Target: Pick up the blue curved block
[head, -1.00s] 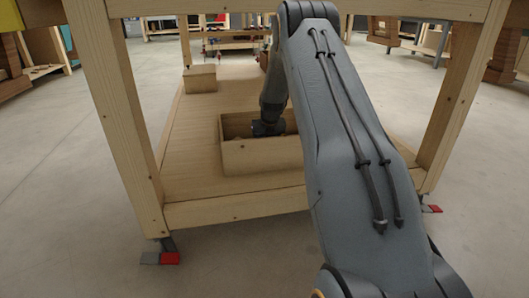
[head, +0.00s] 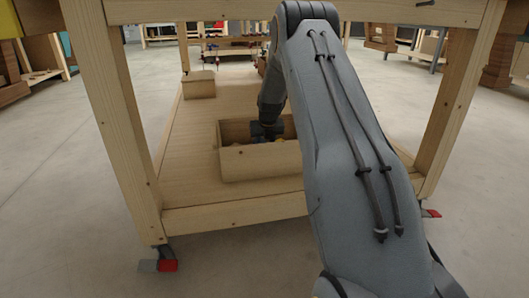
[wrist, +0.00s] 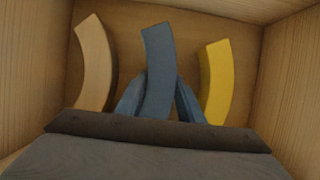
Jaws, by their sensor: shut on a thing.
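The blue curved block (wrist: 159,62) is in the middle of the wrist view, inside a wooden box. My gripper (wrist: 160,95) is shut on it, with one finger on each side of the block. The wooden box (head: 260,160) stands on the lower shelf of a workbench in the head view, and my gripper reaches down into it. The block is hidden in the head view. I cannot tell whether the block touches the box floor.
In the box, a tan curved block (wrist: 93,60) lies to the left and a yellow curved block (wrist: 216,80) to the right. The box walls are close around. Bench legs (head: 115,120) and the bench top edge (head: 280,12) frame the shelf (head: 185,165).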

